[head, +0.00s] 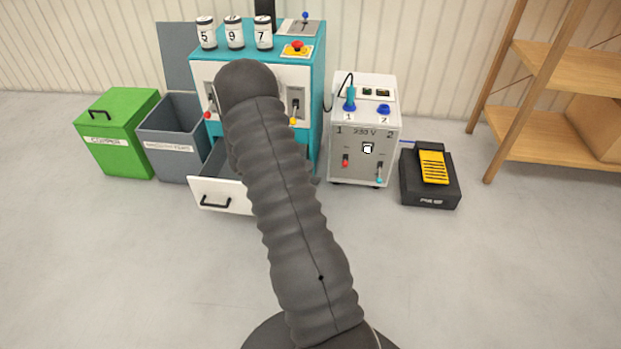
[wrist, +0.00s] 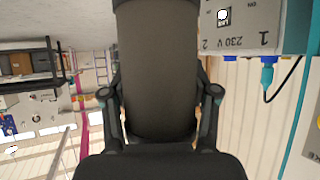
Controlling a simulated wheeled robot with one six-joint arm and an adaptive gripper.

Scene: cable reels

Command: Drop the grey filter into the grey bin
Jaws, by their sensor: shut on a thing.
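The grey bin (head: 172,167) stands at the left, between the green bin and the teal machine. Its lid (head: 174,50) stands upright behind it, and its top is open. My gripper (wrist: 159,88) shows in the wrist view with a finger on each side of a large dark grey, rounded object, which I take to be the grey filter (wrist: 158,60). The gripper is shut on it. In the head view my arm's dark ribbed sleeve runs up the middle, and the gripper and filter cannot be made out there.
A green lidded bin (head: 118,150) stands left of the grey bin. The teal machine (head: 320,90) has its white drawer (head: 220,195) pulled out beside the grey bin. A white 230 V unit (head: 362,150), a black pedal box (head: 428,190) and wooden shelving (head: 560,75) stand right. The foreground floor is clear.

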